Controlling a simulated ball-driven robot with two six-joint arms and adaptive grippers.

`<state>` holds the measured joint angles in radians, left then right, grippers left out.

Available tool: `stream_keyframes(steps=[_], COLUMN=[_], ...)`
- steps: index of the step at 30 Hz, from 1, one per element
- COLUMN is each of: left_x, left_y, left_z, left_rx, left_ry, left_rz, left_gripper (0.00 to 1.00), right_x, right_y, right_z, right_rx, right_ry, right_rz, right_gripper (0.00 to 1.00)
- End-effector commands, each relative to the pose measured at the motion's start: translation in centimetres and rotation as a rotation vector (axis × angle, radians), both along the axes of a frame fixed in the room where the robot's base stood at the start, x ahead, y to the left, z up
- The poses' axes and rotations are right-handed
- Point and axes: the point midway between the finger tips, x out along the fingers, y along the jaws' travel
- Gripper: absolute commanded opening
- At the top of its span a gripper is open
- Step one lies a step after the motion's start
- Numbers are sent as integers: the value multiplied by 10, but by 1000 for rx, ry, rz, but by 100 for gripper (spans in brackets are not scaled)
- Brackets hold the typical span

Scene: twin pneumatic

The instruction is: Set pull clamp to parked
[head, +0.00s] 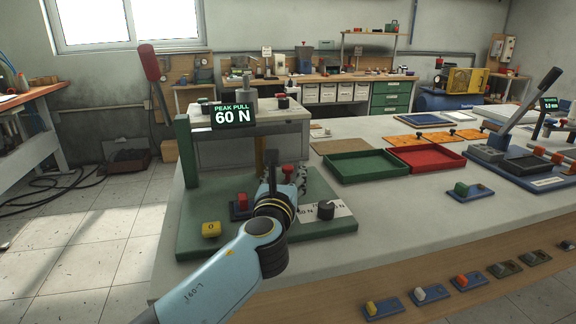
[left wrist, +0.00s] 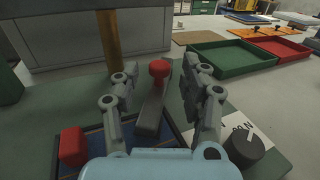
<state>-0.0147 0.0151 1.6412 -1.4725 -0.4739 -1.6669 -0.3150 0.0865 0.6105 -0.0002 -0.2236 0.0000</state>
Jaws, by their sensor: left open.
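The pull tester's green base (head: 200,238) stands on the near left of the bench, with a display (head: 233,115) reading "PEAK PULL 60 N". A small lever with a round red knob (head: 288,171), which I take to be the pull clamp, stands on it; the knob also shows in the left wrist view (left wrist: 159,69), above a grey arm (left wrist: 151,112). My left gripper (head: 277,183) is open, pointing at this lever. In the left wrist view its fingers (left wrist: 160,80) stand on either side of the lever, apparently without gripping it. My gripper partly hides the lever in the head view.
A red switch (head: 242,202) and a yellow button (head: 211,229) sit left of my gripper, a dark knob (head: 326,210) right. A tall red-handled lever (head: 149,62) rises at the left. Green (head: 367,178) and red (head: 427,168) trays lie further right.

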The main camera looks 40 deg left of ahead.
Motion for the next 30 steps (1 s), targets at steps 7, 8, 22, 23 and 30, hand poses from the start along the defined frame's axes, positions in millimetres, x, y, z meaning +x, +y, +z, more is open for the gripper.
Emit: stream_keyframes(steps=[7, 8, 22, 23, 30], left_x=[28, 30, 32, 31, 31], left_y=[14, 15, 16, 16, 16], left_z=[0, 0, 0, 0, 0], left_rx=[-1, -1, -2, -2, -2], left_ry=[0, 0, 0, 0, 0], left_rz=[0, 1, 0, 1, 0], left_gripper=[45, 45, 24, 20, 0], right_x=[22, 24, 18, 17, 16], right_y=[0, 1, 12, 12, 8], right_z=[1, 1, -1, -1, 0], right_rx=[0, 1, 14, 14, 10], right_ry=[-33, -37, -27, -26, -24], right_rz=[1, 1, -4, -3, -2], right_gripper=[44, 44, 44, 44, 44])
